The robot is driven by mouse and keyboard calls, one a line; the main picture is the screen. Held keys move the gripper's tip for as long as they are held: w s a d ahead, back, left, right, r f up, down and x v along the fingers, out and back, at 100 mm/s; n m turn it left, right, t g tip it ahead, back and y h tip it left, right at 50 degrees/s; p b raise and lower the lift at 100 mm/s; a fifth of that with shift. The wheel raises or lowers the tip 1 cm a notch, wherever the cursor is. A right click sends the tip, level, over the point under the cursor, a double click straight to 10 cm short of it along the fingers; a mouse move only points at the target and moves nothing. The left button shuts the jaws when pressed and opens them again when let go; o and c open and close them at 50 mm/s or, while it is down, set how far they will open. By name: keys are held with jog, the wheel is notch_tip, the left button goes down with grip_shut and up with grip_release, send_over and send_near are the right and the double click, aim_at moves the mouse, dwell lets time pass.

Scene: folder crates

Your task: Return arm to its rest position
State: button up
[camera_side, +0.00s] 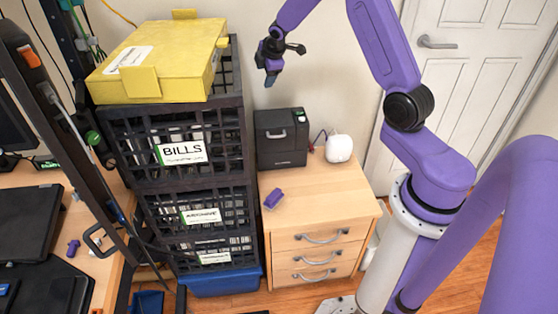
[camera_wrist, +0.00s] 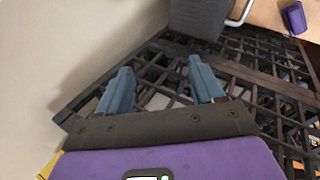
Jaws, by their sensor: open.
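My gripper (camera_side: 270,76) hangs in the air in the side view, to the right of the crate stack and above the black box on the cabinet. Its two blue fingers also show in the wrist view (camera_wrist: 161,92), spread apart with nothing between them. Below and beyond them in the wrist view is the dark lattice of a crate (camera_wrist: 262,92). In the side view the black crates (camera_side: 127,178) are stacked, with labels reading BILLS and ARCHIVE. A yellow folder box (camera_side: 190,45) lies on top of the stack. What the top crate holds is mostly hidden.
A wooden drawer cabinet (camera_side: 345,205) stands right of the crates. It carries a black box (camera_side: 281,150), a white rounded device (camera_side: 339,148) and a small purple object (camera_side: 273,199). A dark post (camera_side: 70,130) and a desk are at left. A white door (camera_side: 478,75) is behind.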

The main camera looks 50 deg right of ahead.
notch_tip(320, 180, up, 15)
jog(key=s+a+m+t+h, duration=0.1)
jog(key=s+m+t, duration=0.1)
jog(key=m, duration=0.1)
jog(key=s+a+f+n+g+y, duration=0.1)
jog(key=s+a+f+y, duration=0.1)
jog(key=s+a, duration=0.75)
jog(key=s+a+f+g+y, duration=0.1)
jog(key=s+a+g+y, duration=0.1)
jog(key=s+a, duration=0.8)
jog(key=s+a+f+n+g, duration=0.1)
jog(key=s+a+f+g, duration=0.1)
jog(key=s, duration=0.8)
jog(key=s+a+f+n+g, duration=0.1)
jog(key=s+a+f+g, duration=0.1)
jog(key=s, duration=0.9)
jog(key=shift+a+n, duration=0.3)
jog(key=shift+a, duration=0.4)
